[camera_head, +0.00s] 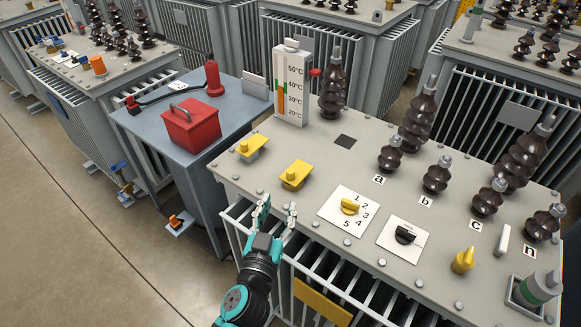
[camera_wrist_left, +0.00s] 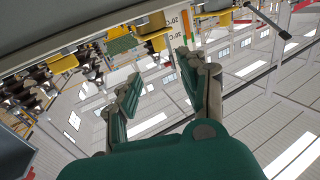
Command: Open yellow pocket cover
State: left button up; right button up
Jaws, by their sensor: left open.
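Two yellow pocket covers lie on the light grey top of the transformer (camera_head: 330,150) near its left end in the head view. One cover (camera_head: 250,147) is farther left; the other cover (camera_head: 296,175) is closer to my left gripper (camera_head: 277,212). Both look flat, each with a small raised part on top. My left gripper is open and empty, at the transformer's front edge, just below the nearer cover and apart from it. In the left wrist view its two fingers (camera_wrist_left: 159,65) are spread with nothing between them. My right gripper is not seen.
A numbered dial with a yellow knob (camera_head: 349,207), a black knob (camera_head: 404,235) and a yellow peg (camera_head: 463,260) stand right of my gripper. A thermometer block (camera_head: 291,85) and dark bushings (camera_head: 333,88) rise behind. A red toolbox (camera_head: 191,126) sits on a blue-grey table (camera_head: 150,140) at left.

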aim_at(290, 175)
pick_arm(q)
jog(key=p+x, duration=0.1)
jog(key=x, duration=1.1)
jog(key=shift+w, duration=0.25)
grip_shut()
jog(key=shift+w+f, duration=0.15)
jog(key=shift+f, duration=0.1)
